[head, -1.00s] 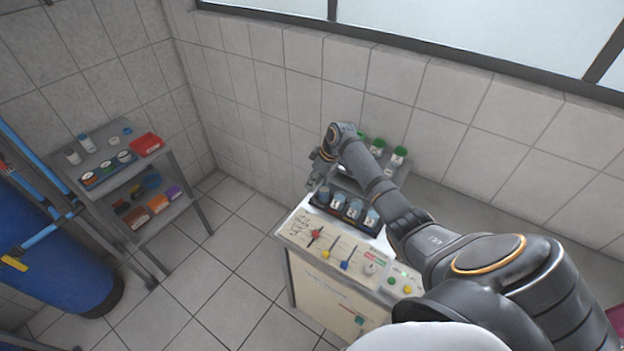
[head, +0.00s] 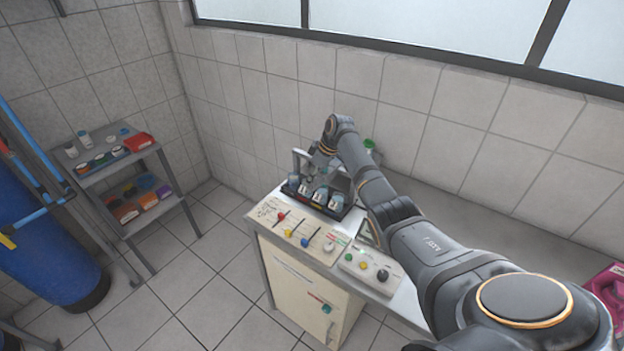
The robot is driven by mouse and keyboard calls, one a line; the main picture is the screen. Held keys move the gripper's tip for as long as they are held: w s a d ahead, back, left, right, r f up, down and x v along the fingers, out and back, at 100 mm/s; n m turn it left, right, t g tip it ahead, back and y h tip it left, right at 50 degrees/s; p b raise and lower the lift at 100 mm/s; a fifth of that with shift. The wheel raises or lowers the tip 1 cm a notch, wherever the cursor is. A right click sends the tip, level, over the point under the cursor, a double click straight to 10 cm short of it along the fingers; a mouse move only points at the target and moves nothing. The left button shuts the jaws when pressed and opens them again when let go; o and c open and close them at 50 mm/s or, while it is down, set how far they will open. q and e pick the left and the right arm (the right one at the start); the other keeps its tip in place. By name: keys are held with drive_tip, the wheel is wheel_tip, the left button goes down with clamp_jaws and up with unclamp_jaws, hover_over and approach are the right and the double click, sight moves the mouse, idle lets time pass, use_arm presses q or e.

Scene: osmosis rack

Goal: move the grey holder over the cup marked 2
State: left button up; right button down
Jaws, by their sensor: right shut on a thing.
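My right gripper (head: 314,170) reaches down from the end of my right arm, just above and behind the row of cups. It is shut on the grey holder, which is small and mostly hidden by the fingers. Several small cups (head: 319,196) with pale labels stand in a row in a black tray (head: 326,211). The number marks are too small to read surely, so I cannot tell which cup is under the holder. A grey stand frame (head: 297,160) rises behind the cups. My left gripper is out of view.
A panel with coloured knobs (head: 293,229) lies in front of the tray, and a button box (head: 369,270) stands to its right. A green-capped jar (head: 369,145) stands behind my arm. A shelf unit (head: 92,178) and blue tank (head: 45,245) are at left.

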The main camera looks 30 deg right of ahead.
drive_tip(key=shift+w+r, duration=0.1)
drive_tip(key=shift+w, duration=0.1)
drive_tip(key=shift+w+a, duration=0.25)
drive_tip(key=shift+w, duration=0.15)
drive_tip(key=c, duration=1.4)
unclamp_jaws()
drive_tip(key=shift+o, duration=1.2)
drive_tip(key=shift+s, duration=0.15)
drive_tip(key=shift+s+d, duration=0.1)
drive_tip(key=shift+d, duration=0.05)
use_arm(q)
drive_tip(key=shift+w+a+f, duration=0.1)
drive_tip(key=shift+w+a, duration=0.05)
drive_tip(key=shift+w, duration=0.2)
use_arm(e)
drive_tip(key=v, duration=1.2)
